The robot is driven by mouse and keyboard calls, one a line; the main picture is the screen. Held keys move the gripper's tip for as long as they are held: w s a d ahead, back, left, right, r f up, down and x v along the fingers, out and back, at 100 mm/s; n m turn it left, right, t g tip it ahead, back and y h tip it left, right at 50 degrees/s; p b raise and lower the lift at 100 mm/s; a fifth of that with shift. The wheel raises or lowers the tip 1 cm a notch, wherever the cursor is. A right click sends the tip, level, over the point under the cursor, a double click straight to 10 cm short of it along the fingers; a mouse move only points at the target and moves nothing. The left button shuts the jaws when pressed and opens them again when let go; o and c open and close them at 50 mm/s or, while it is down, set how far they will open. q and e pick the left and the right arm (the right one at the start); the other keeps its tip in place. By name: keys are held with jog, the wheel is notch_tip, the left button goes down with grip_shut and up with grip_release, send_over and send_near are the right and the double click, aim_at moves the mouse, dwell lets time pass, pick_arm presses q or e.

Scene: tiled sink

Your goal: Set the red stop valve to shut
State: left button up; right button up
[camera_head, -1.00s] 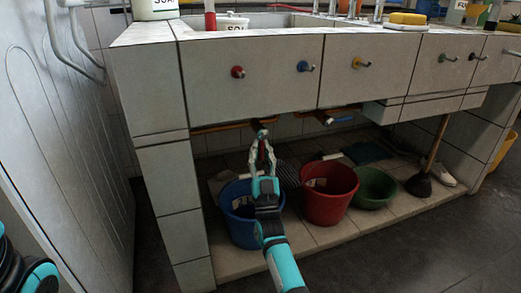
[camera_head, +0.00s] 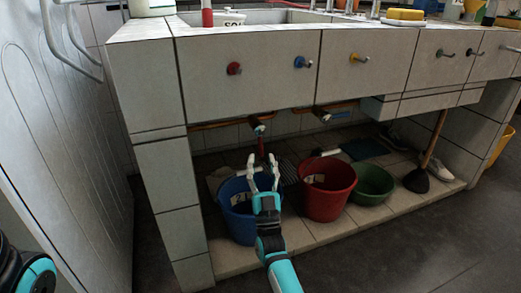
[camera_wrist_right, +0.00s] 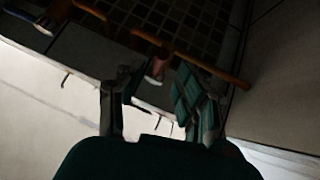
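The red stop valve (camera_head: 260,130) sits on a copper pipe under the sink counter, in the head view. Its red lever hangs down, across the run of the pipe. My right gripper (camera_head: 263,166) is just below the lever, fingers spread and empty. In the right wrist view, the valve's pinkish-red end (camera_wrist_right: 155,68) shows beyond the fingers of my right gripper (camera_wrist_right: 158,112), apart from them; this view is dark. My left gripper is out of view; only part of my left arm shows at lower left.
A blue-handled valve (camera_head: 325,117) is on the pipe to the right. A blue bucket (camera_head: 238,222), red bucket (camera_head: 327,200) and green basin (camera_head: 373,184) stand below. A tiled pillar (camera_head: 170,190) stands left.

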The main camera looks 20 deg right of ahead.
jog(key=d+v, duration=0.1)
jog(key=v, duration=0.6)
jog(key=shift+a+h, duration=0.3)
jog(key=shift+a, duration=0.25)
jog(key=shift+s+f, duration=0.1)
